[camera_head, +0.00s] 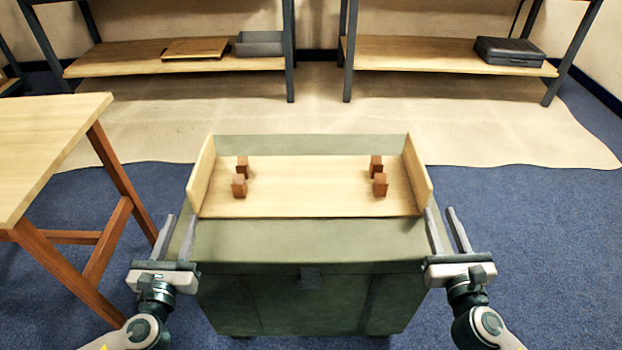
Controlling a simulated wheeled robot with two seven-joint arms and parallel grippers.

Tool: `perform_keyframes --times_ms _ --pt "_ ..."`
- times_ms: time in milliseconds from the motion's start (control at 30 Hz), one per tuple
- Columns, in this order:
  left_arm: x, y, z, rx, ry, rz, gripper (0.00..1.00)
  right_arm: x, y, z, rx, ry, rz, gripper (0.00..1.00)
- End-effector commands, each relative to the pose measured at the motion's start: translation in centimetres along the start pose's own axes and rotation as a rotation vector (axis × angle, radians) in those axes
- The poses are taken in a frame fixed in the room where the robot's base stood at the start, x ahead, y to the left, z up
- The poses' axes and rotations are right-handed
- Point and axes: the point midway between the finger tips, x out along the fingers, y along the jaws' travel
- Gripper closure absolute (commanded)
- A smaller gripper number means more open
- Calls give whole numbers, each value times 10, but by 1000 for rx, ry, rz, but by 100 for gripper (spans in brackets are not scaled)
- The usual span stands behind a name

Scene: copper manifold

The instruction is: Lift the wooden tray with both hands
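The wooden tray (308,203) lies flat on a green chest (310,243). It has a pale wood floor and raised walls at its left and right ends. Several small reddish-brown blocks (239,187) stand on it in two pairs, one pair towards each end. My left gripper (177,226) is open and empty, to the left of the chest and in front of the tray's left wall. My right gripper (448,220) is open and empty, at the chest's right side near the front end of the tray's right wall. Neither gripper visibly holds the tray.
A wooden table (45,140) with reddish legs stands at the left, close to my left arm. Shelves (440,54) with a black case (508,51) and a grey bin (259,43) stand at the back. Blue carpet (530,230) is clear at the right.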

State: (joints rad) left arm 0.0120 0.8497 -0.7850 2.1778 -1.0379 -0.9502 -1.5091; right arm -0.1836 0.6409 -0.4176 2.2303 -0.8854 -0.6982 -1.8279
Motion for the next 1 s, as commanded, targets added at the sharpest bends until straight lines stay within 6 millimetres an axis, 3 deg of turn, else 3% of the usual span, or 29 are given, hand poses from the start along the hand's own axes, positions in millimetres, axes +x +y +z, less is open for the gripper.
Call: perform_keyframes --times_ms 267,433,1000 --pt "7 0 0 -2 -1 1 69 7 0 0 1 0 -1 69" --pt "22 0 0 -2 -2 1 69 22 0 0 2 -1 -1 69" --pt "113 0 1 -3 -2 2 69 113 0 0 3 -1 -1 69"
